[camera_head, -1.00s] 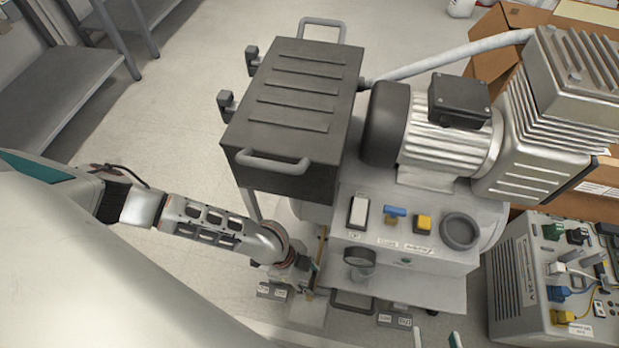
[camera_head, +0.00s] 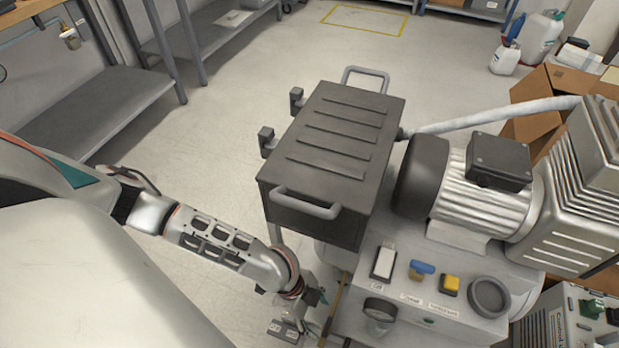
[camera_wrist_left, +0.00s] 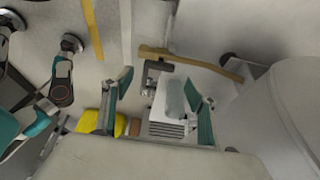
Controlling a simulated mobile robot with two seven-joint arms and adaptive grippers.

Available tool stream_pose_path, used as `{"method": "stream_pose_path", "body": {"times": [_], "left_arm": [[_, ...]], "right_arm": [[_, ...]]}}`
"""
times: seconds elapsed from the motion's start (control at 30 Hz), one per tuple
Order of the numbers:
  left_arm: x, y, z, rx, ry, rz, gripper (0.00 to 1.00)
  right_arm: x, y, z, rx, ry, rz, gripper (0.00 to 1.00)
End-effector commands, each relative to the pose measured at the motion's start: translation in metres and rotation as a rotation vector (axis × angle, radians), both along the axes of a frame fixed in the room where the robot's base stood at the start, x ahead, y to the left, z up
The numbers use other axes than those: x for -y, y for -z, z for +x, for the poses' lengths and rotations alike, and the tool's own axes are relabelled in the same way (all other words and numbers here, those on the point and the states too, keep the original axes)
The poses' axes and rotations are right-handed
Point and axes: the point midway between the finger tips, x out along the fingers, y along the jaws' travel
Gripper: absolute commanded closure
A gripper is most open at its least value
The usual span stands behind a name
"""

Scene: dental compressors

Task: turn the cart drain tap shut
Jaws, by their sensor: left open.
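My left gripper (camera_head: 308,305) is low beside the front left corner of the compressor cart (camera_head: 395,250), partly hidden by its own wrist. In the left wrist view its two teal-padded fingers (camera_wrist_left: 157,100) stand apart with nothing gripped. Beyond and between them are a small grey metal fitting (camera_wrist_left: 150,75) and a pale box. I cannot tell for sure whether this fitting is the cart drain tap. A tan bar or hose (camera_wrist_left: 190,60) crosses above the fingers. My right gripper is not seen.
A dark ribbed box with handles (camera_head: 335,145) stands beside the motor (camera_head: 478,190). A yellow object (camera_wrist_left: 120,123) lies behind the left finger in the wrist view. Grey shelves (camera_head: 100,105) stand at the left. The floor between is clear.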

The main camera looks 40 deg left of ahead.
Motion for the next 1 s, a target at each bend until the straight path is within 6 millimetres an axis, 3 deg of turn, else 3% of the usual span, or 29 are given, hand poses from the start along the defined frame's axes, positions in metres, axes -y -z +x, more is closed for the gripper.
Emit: {"method": "stream_pose_path", "body": {"times": [0.1,0.33,1.0], "left_arm": [[-0.010,-0.023,-0.002,0.001,0.000,0.000,0.42],[-0.020,-0.050,-0.005,0.001,0.000,0.000,0.42],[-0.022,-0.056,-0.006,-0.001,0.000,0.000,0.42]], "right_arm": [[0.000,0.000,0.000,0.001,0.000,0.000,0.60],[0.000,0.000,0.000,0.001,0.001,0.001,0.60],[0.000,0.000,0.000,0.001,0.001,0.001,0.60]]}}
